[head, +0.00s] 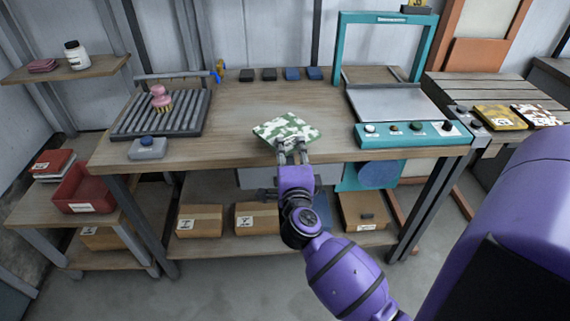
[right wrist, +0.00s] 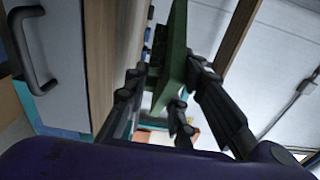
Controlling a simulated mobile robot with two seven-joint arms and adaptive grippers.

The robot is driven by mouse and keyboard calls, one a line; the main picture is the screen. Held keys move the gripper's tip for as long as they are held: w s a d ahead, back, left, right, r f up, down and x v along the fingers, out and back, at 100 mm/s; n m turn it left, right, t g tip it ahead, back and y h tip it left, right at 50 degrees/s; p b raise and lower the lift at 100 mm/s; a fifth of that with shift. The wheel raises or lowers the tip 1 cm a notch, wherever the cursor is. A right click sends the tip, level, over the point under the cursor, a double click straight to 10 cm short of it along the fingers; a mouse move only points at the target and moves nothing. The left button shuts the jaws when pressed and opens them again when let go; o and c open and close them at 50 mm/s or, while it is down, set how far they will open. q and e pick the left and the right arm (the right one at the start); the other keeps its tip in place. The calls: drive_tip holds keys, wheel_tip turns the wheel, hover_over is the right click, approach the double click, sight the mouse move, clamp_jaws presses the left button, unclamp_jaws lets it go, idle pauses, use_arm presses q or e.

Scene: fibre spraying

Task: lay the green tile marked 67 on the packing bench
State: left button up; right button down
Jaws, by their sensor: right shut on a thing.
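A green-and-white camouflage tile (head: 287,129) is held at its near edge by my right gripper (head: 291,157). A small label shows at that edge, but its number is not readable. The tile appears over the front part of the middle wooden bench (head: 232,125), tilted; the right wrist view shows the green tile (right wrist: 172,60) edge-on between my fingers (right wrist: 165,100), beside the bench edge (right wrist: 112,40). A slatted bench (head: 470,90) stands at the right. No sign shows which bench is the packing bench. My left gripper is not in view.
A ribbed grey tray (head: 130,115) with a pink-handled brush (head: 160,99) lies at the left. A teal-framed machine (head: 410,135) stands at the right of the middle bench. A yellow tile (head: 499,117) and a brown-and-white tile (head: 537,115) lie on the slatted bench. The middle bench's centre is clear.

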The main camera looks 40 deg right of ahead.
drive_tip(key=shift+w+a+f, duration=0.1)
drive_tip(key=shift+w+f, duration=0.15)
drive_tip(key=shift+w, duration=0.1)
wheel_tip(320, 180, down, 4)
drive_tip(key=shift+w+a+r+b, duration=0.15)
drive_tip(key=shift+r+b, duration=0.1)
drive_tip(key=shift+b, duration=0.6)
drive_tip(key=c, duration=1.9)
unclamp_jaws()
drive_tip(key=shift+f, duration=0.25)
drive_tip(key=o, duration=0.4)
drive_tip(key=shift+o, duration=0.2)
drive_tip(key=shift+r, duration=0.1)
drive_tip(key=v, duration=1.2)
